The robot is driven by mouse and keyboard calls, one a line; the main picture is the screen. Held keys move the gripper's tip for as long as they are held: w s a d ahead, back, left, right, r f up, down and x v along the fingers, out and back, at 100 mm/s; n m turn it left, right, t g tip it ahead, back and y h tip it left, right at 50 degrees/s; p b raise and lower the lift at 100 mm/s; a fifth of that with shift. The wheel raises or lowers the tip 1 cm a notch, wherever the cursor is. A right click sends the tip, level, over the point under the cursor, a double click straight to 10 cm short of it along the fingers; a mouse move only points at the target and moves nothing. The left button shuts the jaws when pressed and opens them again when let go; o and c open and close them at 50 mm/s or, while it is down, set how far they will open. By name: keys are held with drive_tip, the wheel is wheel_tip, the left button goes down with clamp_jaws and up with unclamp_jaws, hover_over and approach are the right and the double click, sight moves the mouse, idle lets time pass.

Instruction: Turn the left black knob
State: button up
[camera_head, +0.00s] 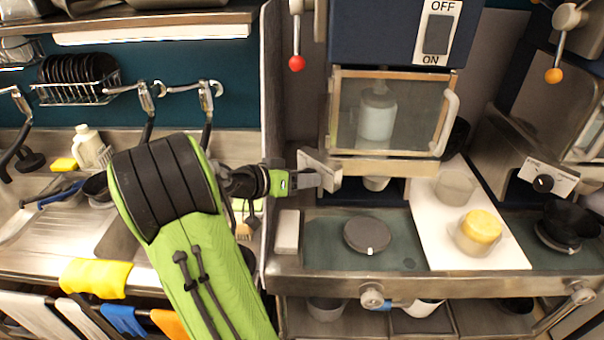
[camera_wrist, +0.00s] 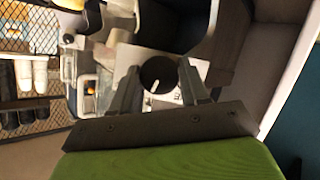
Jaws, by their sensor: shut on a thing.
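The left black knob (camera_wrist: 157,72) is a round black disc with a white pointer line on a pale panel plate (camera_wrist: 196,68). In the wrist view it sits between the two grey fingers of my gripper (camera_wrist: 159,84), which is shut on it. In the head view my gripper (camera_head: 312,180) reaches right from my green arm to the slanted pale plate (camera_head: 320,168). The knob itself is hidden there by the fingers. Another black knob (camera_head: 543,183) shows on a white plate at the far right.
A cabinet with a glass door (camera_head: 388,118) stands just right of the plate. Below it are a round dark disc (camera_head: 367,235), a white board (camera_head: 440,250) and a jar with a yellow lid (camera_head: 479,232). A red-tipped lever (camera_head: 296,62) hangs above my gripper. The sink counter lies left.

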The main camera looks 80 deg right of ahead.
drive_tip(key=n+g+p, duration=0.2)
drive_tip(key=n+p, duration=0.1)
drive_tip(key=n, duration=0.1)
drive_tip(key=n+g+y+p, duration=0.1)
drive_tip(key=n+g+p, duration=0.2)
drive_tip(key=n+p, duration=0.1)
drive_tip(key=shift+w+d+f, duration=0.15)
drive_tip(key=shift+w, duration=0.05)
drive_tip(key=shift+n, duration=0.4)
idle(0.4)
drive_tip(key=o, duration=1.1)
drive_tip(key=shift+c, duration=0.2)
drive_tip(key=v, duration=1.6)
drive_tip(key=shift+f+b, duration=0.2)
drive_tip(key=shift+b, duration=0.15)
drive_tip(key=shift+d, duration=0.1)
